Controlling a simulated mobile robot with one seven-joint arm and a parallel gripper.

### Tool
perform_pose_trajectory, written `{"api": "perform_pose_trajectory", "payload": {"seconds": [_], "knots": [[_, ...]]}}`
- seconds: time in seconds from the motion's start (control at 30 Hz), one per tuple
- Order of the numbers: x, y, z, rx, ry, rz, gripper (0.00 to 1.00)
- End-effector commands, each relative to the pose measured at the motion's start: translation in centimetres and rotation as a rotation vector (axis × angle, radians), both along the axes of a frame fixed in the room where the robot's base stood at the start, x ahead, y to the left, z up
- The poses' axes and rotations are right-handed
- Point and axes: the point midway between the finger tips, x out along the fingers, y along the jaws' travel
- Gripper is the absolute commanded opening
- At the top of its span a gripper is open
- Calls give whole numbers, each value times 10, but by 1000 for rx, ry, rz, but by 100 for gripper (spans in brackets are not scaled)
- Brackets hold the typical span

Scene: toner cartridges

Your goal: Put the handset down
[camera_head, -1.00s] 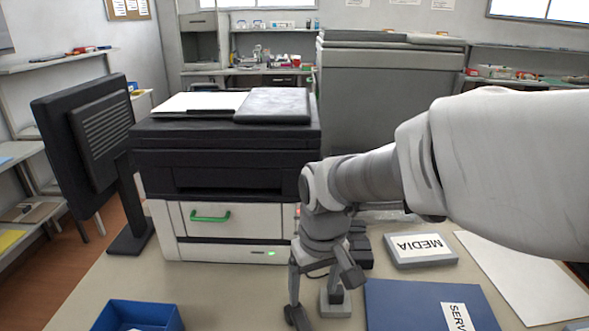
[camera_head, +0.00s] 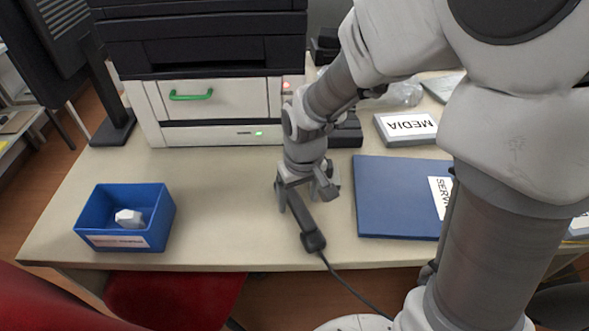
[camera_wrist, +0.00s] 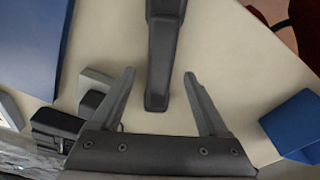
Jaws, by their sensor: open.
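The dark handset (camera_head: 312,236) lies on the beige table in front of my gripper, with its black cord (camera_head: 350,288) running over the table's front edge. In the wrist view the handset (camera_wrist: 165,45) reaches from the top edge down to between my fingers, with clear gaps on both sides. The far end of the handset is cut off in the wrist view.
A blue folder (camera_head: 400,192) lies to the right and a blue bin (camera_head: 160,215) with a white piece stands left. A small grey block (camera_wrist: 97,86) is close beside one finger. The printer (camera_head: 215,105) stands behind. Bare table lies between bin and gripper.

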Motion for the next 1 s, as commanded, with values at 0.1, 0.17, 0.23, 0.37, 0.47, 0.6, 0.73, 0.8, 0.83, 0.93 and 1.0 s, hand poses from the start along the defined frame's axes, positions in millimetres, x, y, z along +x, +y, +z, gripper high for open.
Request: {"api": "perform_pose_trajectory", "payload": {"seconds": [0.1,0.17,0.23,0.37,0.47,0.6,0.73,0.8,0.83,0.93,1.0], "knots": [[1,1,-23,0,3,0,78],[2,1,-28,0,3,0,78],[3,1,-29,0,1,1,78],[3,1,-28,0,1,0,78],[3,1,-28,0,1,0,65],[3,1,-28,0,1,0,40],[3,1,-28,0,0,0,16],[3,1,-28,0,0,0,4],[3,1,-28,0,0,0,0],[3,1,-28,0,0,0,0],[3,1,-28,0,0,0,0]]}}
